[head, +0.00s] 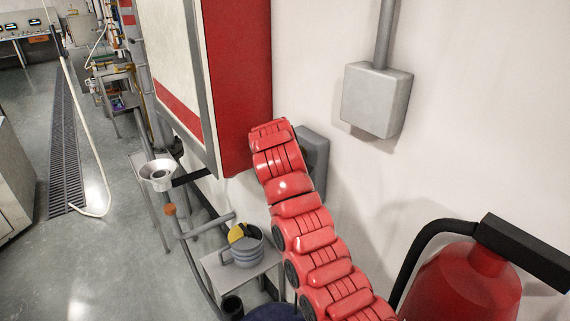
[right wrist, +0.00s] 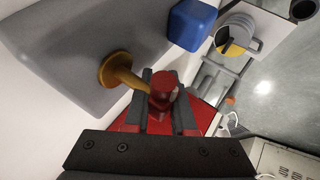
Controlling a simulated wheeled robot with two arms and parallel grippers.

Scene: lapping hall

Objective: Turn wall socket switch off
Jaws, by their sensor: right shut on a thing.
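The wall socket switch is a grey box (head: 318,150) on the white wall, partly hidden behind my red right arm in the head view. In the right wrist view its grey face (right wrist: 80,45) fills the upper left. A yellow lever (right wrist: 118,70) with a red knob (right wrist: 163,88) sticks out from that face. My right gripper (right wrist: 160,95) is shut on the lever near the red knob. The fingers are hidden in the head view. My left gripper is in neither view.
A red and white cabinet (head: 238,80) stands left of the switch. A grey box with a pipe (head: 375,100) is above right. A fire extinguisher (head: 465,285) stands at lower right. A blue block (right wrist: 192,25) sits beside the switch. A small table (head: 222,278) holds a mug.

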